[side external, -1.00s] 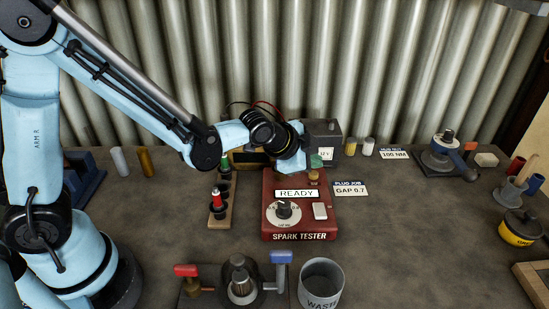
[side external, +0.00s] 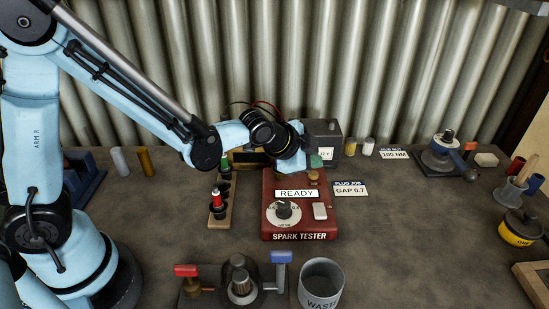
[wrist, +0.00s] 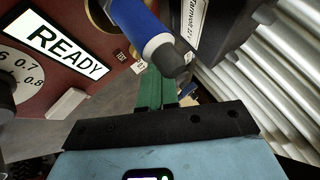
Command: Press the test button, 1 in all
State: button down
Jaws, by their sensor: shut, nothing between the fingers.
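The red spark tester (side external: 271,190) stands mid-bench, its display reading READY (side external: 296,193). Its face carries a round dial (side external: 283,212) and a pale block (side external: 320,211), which also shows in the wrist view (wrist: 66,106). A small label (wrist: 121,56) on the tester's edge is too small to read surely. My gripper (side external: 316,161) is over the tester's back right part. Its green fingers (wrist: 152,88) are shut and empty, beside a blue cylinder with a pale end (wrist: 140,28).
A grey 12 V battery box (side external: 325,135) stands close behind my gripper. A plug rack (side external: 220,205) is left of the tester. A waste bin (side external: 321,283) and a fixture with red and blue handles (side external: 240,283) stand in front.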

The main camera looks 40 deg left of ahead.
aim_at(311, 176)
jog(key=shift+f, duration=0.15)
dwell(0.6)
jog(key=shift+f, duration=0.3)
jog(key=shift+f, duration=0.45)
dwell(0.7)
jog(key=shift+r, duration=0.9)
jog(key=shift+r, duration=0.1)
jog(key=shift+r, duration=2.4)
